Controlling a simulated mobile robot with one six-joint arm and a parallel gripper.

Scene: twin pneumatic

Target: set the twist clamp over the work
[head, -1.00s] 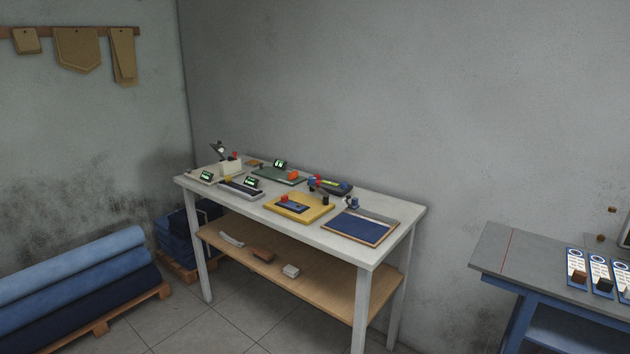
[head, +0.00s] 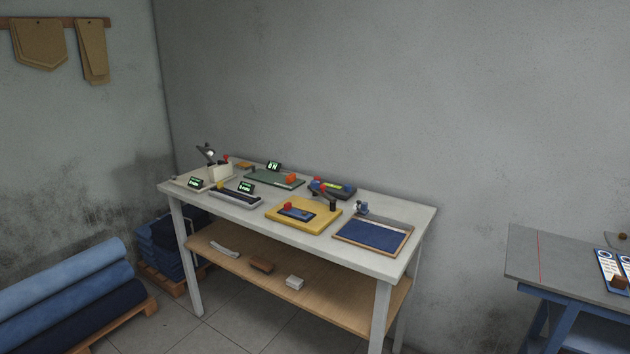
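A yellow base plate (head: 320,226) lies on the white table, right of its middle. A dark blue piece (head: 297,212) lies on the plate with a red knob (head: 287,206) at its left end. A dark arm with a dark post (head: 333,203) stands at the plate's back right; this looks like the twist clamp, but at this size I cannot tell which way its arm is turned or whether it is over the blue piece. My gripper is not in view.
The white table (head: 390,266) also bears a framed blue tray (head: 374,235), a green fixture (head: 268,181), a grey bar fixture (head: 235,199) and small lit displays. A grey bench (head: 520,262) stands at right. Fabric rolls (head: 70,268) lie on a pallet at left. Floor shows between.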

